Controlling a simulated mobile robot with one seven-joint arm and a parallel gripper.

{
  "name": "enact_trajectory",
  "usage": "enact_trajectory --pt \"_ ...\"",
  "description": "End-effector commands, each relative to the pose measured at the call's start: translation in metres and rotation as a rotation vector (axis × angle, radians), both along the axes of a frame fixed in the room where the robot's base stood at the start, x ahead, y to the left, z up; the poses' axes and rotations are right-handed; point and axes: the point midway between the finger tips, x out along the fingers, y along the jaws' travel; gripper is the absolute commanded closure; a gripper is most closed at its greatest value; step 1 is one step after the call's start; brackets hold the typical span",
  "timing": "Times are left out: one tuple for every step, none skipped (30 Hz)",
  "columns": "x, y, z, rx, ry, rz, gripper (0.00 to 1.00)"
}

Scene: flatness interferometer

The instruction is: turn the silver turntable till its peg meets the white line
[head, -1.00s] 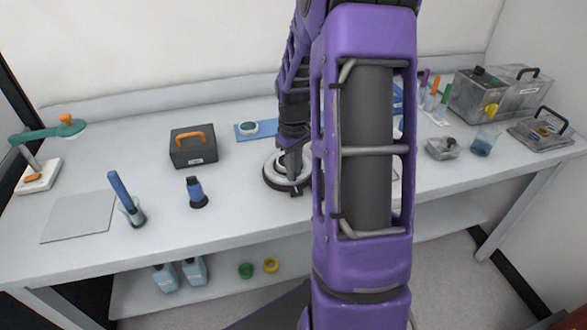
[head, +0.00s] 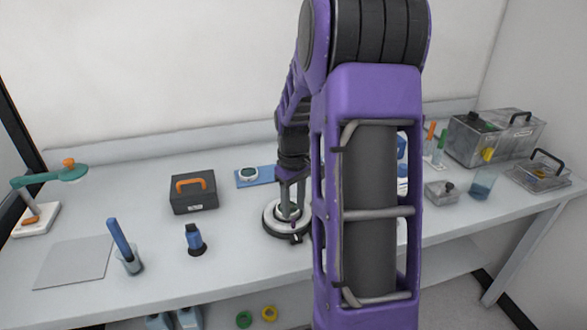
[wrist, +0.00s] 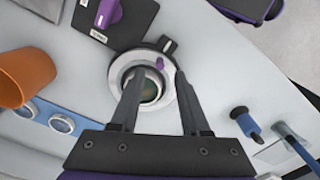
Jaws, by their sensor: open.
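The silver turntable (head: 270,219) is a round disc with a dark base on the bench, partly hidden by my arm in the head view. In the wrist view the turntable (wrist: 122,72) lies under my fingers, with a dark round centre. Its small purple peg (wrist: 160,63) stands near the rim, close to a black block (wrist: 168,45) at the edge. A pale mark shows on this block; I cannot tell whether the peg lines up with it. My gripper (wrist: 157,76) is open, its fingers apart over the disc with the peg between and just beyond the tips.
In the wrist view an orange cup (wrist: 25,75) and a dark plate with a purple knob (wrist: 108,14) are near.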

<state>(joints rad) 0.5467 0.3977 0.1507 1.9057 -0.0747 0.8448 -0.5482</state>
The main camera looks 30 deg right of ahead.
Motion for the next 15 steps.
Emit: enact_trajectory --pt "0.001 -0.001 0.016 -0.003 -0.006 0.0 0.54" --pt "0.001 -0.001 0.024 -0.004 -0.006 0.0 0.54" --pt "0.001 -0.001 0.034 -0.004 -0.006 0.0 0.54" --pt "0.001 -0.001 0.041 -0.003 -0.005 -0.001 0.54" --pt "0.001 -0.001 0.049 -0.003 -0.006 -0.001 0.54" --pt "0.001 -0.001 0.059 -0.003 -0.006 -0.001 0.54" --pt "0.001 -0.001 0.066 -0.003 -0.006 -0.001 0.54" --pt "0.001 -0.001 0.073 -0.003 -0.005 -0.001 0.54" --pt "0.001 -0.001 0.083 -0.003 -0.006 0.0 0.54" --pt "0.001 -0.001 0.089 -0.003 -0.006 0.0 0.54" --pt "0.001 -0.001 0.095 -0.002 -0.004 0.0 0.54" --pt "0.001 -0.001 0.102 -0.003 -0.005 0.0 0.54" --pt "0.0 -0.001 0.107 -0.002 -0.004 0.0 0.54" --pt "0.001 0.0 0.112 -0.002 -0.004 0.0 0.54" --pt "0.001 0.0 0.117 -0.002 -0.004 0.0 0.54"
